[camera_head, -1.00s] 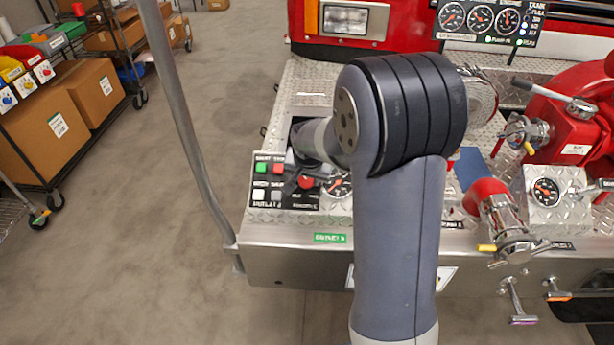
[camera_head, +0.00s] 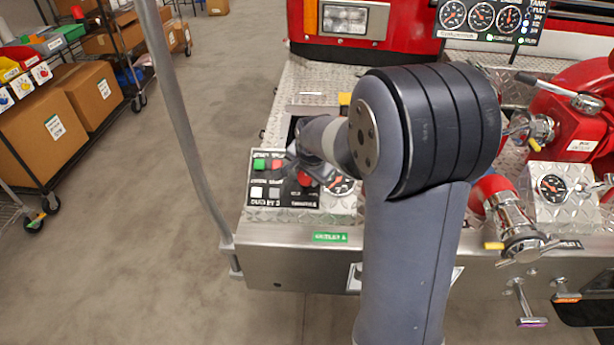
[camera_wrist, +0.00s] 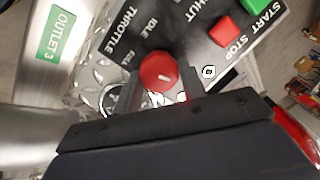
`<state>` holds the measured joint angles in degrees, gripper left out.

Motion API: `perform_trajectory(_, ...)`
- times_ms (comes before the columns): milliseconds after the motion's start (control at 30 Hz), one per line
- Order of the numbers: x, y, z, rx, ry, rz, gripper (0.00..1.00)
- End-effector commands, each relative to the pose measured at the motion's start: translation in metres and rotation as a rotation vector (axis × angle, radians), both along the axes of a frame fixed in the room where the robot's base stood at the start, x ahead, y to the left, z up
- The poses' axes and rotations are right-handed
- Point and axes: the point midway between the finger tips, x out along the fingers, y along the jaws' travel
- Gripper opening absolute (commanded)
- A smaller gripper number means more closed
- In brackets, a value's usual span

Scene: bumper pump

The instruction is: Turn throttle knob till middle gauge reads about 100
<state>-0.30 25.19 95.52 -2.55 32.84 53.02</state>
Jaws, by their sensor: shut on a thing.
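My gripper (camera_wrist: 160,88) is shut on the knob, one finger on each side. In the head view the knob (camera_head: 305,178) shows at the panel's right, partly covered by my gripper. The gauge board (camera_head: 487,20) stands at the top right with three dials in a row.
The panel (camera_head: 284,200) also has green, red, white and grey buttons. A grey upright pole (camera_head: 190,125) stands to the left. Red valves and a steel outlet (camera_head: 515,225) crowd the right. Grey floor is open at left.

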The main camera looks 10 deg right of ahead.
Motion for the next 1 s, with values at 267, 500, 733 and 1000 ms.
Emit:
perform_trajectory(267, 0.000, 0.000, 0.000, -0.001, 0.002, 0.002, 0.47)
perform_trajectory(500, 0.000, 0.000, 0.000, -0.001, 0.001, 0.003, 0.61)
perform_trajectory(733, -0.001, 0.000, 0.002, -0.001, 0.000, 0.003, 0.61)
perform_trajectory(1000, -0.017, 0.001, 0.037, -0.002, -0.004, 0.003, 0.61)
